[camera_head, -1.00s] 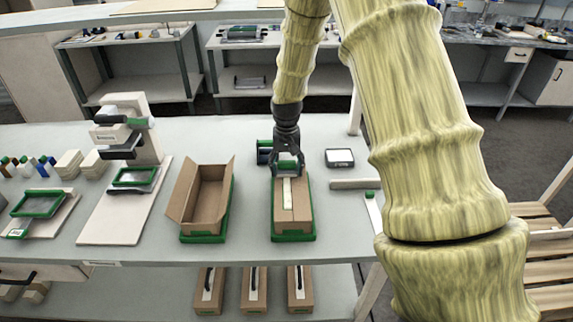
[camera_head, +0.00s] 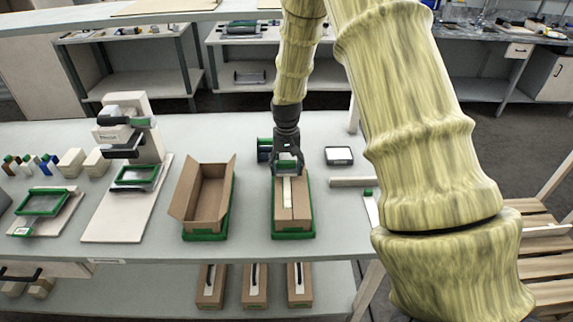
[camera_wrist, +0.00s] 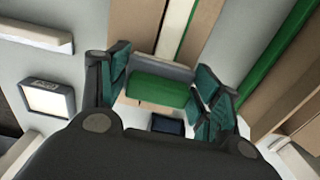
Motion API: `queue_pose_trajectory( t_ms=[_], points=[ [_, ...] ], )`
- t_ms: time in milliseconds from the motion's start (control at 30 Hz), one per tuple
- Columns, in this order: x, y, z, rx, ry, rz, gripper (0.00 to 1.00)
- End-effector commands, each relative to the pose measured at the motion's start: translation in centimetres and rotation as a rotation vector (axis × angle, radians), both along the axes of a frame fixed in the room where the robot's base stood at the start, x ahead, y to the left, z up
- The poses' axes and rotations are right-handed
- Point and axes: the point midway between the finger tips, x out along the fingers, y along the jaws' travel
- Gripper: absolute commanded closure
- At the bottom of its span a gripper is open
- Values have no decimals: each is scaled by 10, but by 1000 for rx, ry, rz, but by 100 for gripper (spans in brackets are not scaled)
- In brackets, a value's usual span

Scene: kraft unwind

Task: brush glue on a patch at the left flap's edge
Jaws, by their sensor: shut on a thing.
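My gripper (camera_head: 288,168) is shut on a green-handled brush (camera_wrist: 160,88), which also shows between the fingers in the wrist view. It is over the far end of a brown carton (camera_head: 303,215) in a green tray (camera_head: 293,236). The carton's top flaps are folded in, and a pale strip (camera_head: 287,190) runs along the middle between them. The left flap (camera_head: 279,205) lies left of this strip. The strip also shows in the wrist view (camera_wrist: 175,28), beside a thin green line. The bristles are hidden, so I cannot tell whether they touch the flap.
An open empty carton (camera_head: 208,190) in its own green tray stands to the left. A black-framed pad (camera_head: 339,156) and a pale bar (camera_head: 352,182) lie to the right. A press-like stand (camera_head: 130,130) is further left. Several cartons are on the shelf below.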

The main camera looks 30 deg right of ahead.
Motion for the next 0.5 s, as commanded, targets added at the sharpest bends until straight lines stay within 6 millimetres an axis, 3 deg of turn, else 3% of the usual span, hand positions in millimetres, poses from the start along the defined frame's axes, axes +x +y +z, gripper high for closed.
queue_pose_trajectory(
  t_ms=[500],
  points=[
    [2,-1,-1,1,1,-1,55]
  ],
)
